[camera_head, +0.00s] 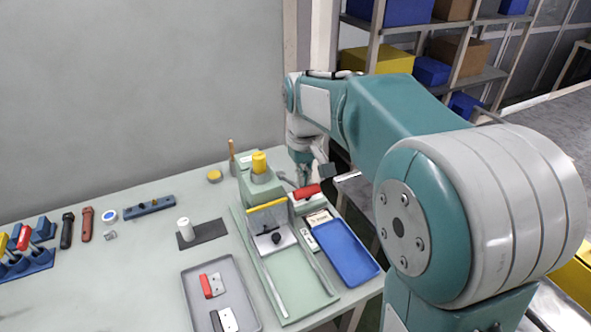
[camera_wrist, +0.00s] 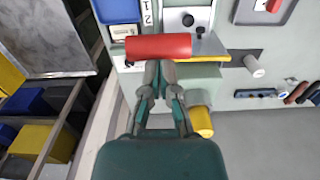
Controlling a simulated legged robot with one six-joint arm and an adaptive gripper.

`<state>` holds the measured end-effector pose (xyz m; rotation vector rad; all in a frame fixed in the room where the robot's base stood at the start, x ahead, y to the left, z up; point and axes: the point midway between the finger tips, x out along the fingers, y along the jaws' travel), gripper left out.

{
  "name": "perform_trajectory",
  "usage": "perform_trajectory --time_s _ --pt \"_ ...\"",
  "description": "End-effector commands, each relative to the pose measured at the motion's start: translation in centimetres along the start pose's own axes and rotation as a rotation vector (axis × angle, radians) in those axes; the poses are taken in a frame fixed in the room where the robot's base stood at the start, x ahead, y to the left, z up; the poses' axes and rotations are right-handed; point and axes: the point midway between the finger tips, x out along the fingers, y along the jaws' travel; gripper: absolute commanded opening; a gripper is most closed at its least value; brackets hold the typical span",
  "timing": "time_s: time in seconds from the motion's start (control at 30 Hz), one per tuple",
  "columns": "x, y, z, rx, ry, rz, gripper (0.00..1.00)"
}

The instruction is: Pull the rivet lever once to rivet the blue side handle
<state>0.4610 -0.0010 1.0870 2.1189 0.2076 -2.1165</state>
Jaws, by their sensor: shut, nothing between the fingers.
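The rivet lever has a red grip (camera_head: 307,191) that sticks out to the right of the green press (camera_head: 262,188) with its yellow cap (camera_head: 259,162). In the wrist view the red grip (camera_wrist: 158,46) lies crosswise just beyond my gripper (camera_wrist: 160,66). My gripper's fingers are closed together with nothing between them. The tips are close to the grip; I cannot tell whether they touch it. In the head view my gripper (camera_head: 303,178) is partly hidden by my arm, just behind the grip. I cannot make out a blue side handle at the press.
A green channel with a grey plate (camera_head: 270,243) runs in front of the press. A blue tray (camera_head: 375,272) lies right of it. A grey tray (camera_head: 189,299) holds red and dark handle parts. A tool rack (camera_head: 30,262) stands far left. Shelves stand behind right.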

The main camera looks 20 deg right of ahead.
Motion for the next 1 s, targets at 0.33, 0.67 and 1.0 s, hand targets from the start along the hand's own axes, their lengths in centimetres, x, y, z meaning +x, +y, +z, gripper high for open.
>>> perform_trajectory --time_s 0.33,0.67,1.0 --pt "1.3 0.0 0.9 0.000 -0.009 -0.001 0.00" --pt "2.9 -0.1 1.7 0.001 -0.012 -0.002 0.00" --pt "4.5 -0.1 2.5 0.001 -0.012 -0.002 0.00"
